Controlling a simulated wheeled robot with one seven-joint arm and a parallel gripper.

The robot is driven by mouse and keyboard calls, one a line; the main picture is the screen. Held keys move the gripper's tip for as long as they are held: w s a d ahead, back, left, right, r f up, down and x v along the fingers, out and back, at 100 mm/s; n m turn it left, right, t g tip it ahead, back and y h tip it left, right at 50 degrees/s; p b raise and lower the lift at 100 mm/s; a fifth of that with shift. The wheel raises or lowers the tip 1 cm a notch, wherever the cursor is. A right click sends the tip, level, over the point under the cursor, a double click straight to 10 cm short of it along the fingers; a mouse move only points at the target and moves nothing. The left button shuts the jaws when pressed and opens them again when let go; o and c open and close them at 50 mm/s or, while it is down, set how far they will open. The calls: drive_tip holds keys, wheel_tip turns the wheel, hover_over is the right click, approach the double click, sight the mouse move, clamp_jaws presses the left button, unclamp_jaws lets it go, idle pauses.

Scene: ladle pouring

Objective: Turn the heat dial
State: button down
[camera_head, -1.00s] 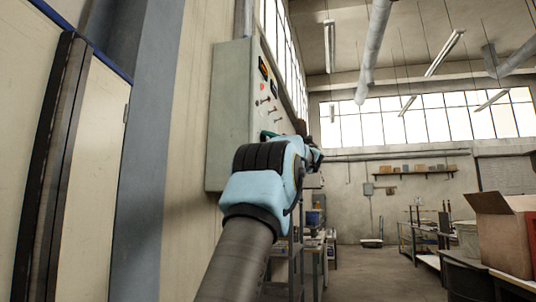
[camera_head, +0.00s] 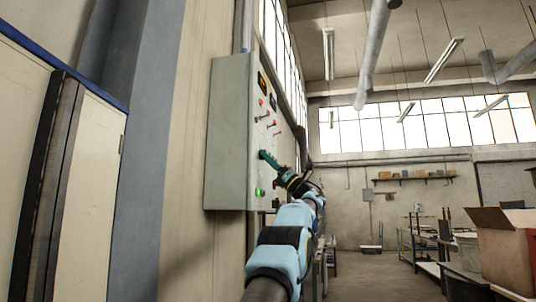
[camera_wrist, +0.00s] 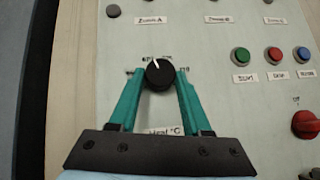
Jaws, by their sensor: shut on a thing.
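The heat dial (camera_wrist: 159,76) is a round black knob with a white pointer mark, on a pale control panel in the wrist view. Its pointer faces nearly straight up, tipped slightly left. A label below it, ending in "°C", is partly hidden by my gripper. My gripper (camera_wrist: 160,74) has teal fingers, one on each side of the knob, shut on it. In the head view my gripper (camera_head: 268,158) reaches the front of the grey-green control cabinet (camera_head: 228,130); the dial itself is hidden there.
Green (camera_wrist: 241,55), red (camera_wrist: 274,54) and blue (camera_wrist: 303,53) buttons sit right of the dial. A larger red knob (camera_wrist: 307,125) is at the lower right.

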drive_tip(key=shift+n+g+y+p, duration=0.3)
drive_tip(key=shift+n+g+p, duration=0.25)
drive_tip(key=shift+n, duration=0.25)
drive_tip(key=shift+c, duration=1.8)
unclamp_jaws()
drive_tip(key=shift+w+g, duration=0.1)
drive_tip(key=shift+g, duration=0.25)
drive_tip(key=b+v, duration=0.6)
drive_tip(key=v, duration=0.5)
drive_tip(key=shift+b, duration=0.3)
drive_tip(key=shift+a, duration=0.1)
